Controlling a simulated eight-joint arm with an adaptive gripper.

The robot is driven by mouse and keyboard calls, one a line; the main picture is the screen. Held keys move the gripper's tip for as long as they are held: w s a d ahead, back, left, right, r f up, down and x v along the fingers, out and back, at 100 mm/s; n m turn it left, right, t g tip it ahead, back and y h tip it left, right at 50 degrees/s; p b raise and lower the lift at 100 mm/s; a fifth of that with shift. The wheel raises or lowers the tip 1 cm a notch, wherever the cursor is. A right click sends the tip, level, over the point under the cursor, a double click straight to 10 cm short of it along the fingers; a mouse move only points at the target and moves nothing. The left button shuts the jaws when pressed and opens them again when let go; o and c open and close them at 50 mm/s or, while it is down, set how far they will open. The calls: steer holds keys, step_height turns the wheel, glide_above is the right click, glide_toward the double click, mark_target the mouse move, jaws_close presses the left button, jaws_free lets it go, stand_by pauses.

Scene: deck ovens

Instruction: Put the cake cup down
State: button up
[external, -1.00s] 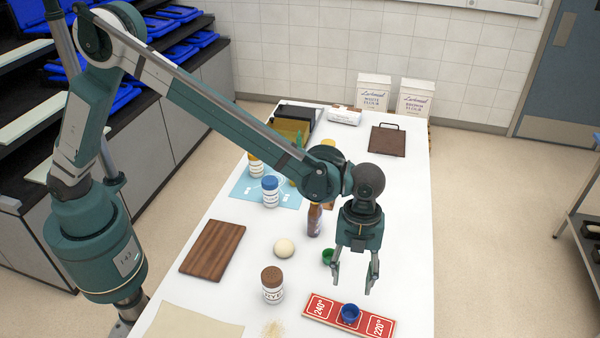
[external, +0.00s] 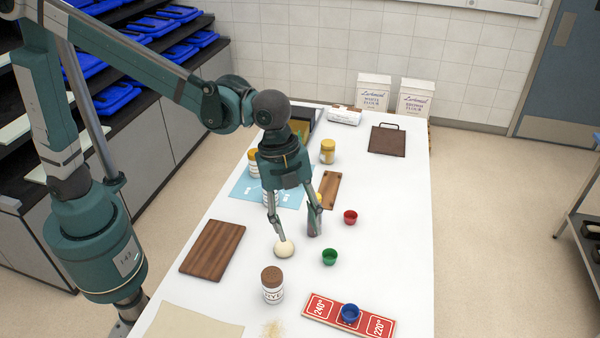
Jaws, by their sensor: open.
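A blue cake cup (external: 350,314) stands upright on the middle of the red board (external: 322,309) marked 240° and 220°. A green cup (external: 330,257) and a red cup (external: 350,217) stand on the white table behind it. My gripper (external: 299,222) is open, pointing down with its fingers apart and no cup between them. In the picture its left finger overlaps the pale dough ball (external: 284,249) and its right finger overlaps the dark bottle (external: 314,222). I cannot tell whether either finger touches them.
A brown-lidded jar (external: 272,285) stands in front of the dough ball. A wooden board (external: 213,248) lies on the left. A yellow-lidded jar (external: 328,151) and a blue mat (external: 240,188) with jars lie farther back. The table's right side is mostly clear.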

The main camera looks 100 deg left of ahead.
steer(key=s+r+n+t, duration=0.1)
steer(key=s+r+n, duration=0.25)
steer(key=s, duration=0.65)
steer(key=s+f+n+t, duration=0.1)
steer(key=s+n, duration=0.1)
steer(key=s, duration=0.6)
steer(key=s+a+n+t, duration=0.1)
steer(key=s+n, duration=0.2)
steer(key=s, duration=0.6)
steer(key=s+a+f+n+t+y, duration=0.1)
steer(key=s+n, duration=0.2)
steer(key=s, duration=0.6)
steer(key=shift+s+f+t, duration=0.15)
steer(key=shift+f+t, duration=0.15)
steer(key=shift+t, duration=0.1)
steer(key=shift+a, duration=0.1)
